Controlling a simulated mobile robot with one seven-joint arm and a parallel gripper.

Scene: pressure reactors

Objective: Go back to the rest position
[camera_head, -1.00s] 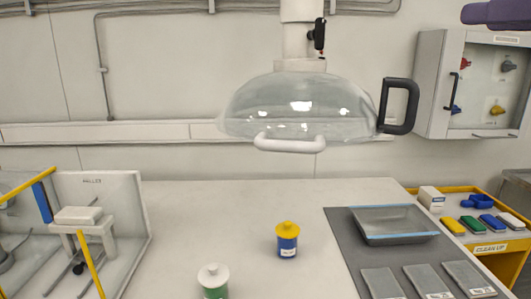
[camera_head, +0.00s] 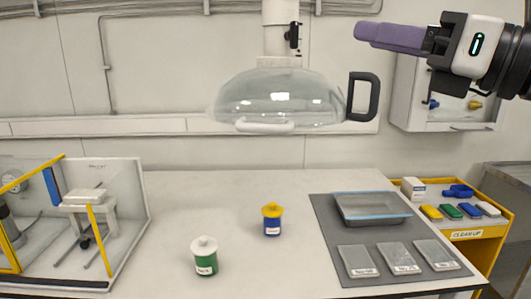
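My gripper (camera_head: 364,31) is at the upper right, with long purple fingers pointing left. It is raised high above the table, in front of the wall and near the cabinet. The fingers are seen from the side and overlap, so I cannot tell whether they are open or shut. No object shows at the fingertips. My arm's white and black wrist runs off the right edge.
The table (camera_head: 200,185) holds a green jar (camera_head: 205,258), a blue jar with yellow lid (camera_head: 272,220) and a grey mat (camera_head: 325,230) with a tray (camera_head: 372,210). A clear dome hood (camera_head: 278,100) hangs left of my gripper. A wall cabinet (camera_head: 402,95) stands behind it.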

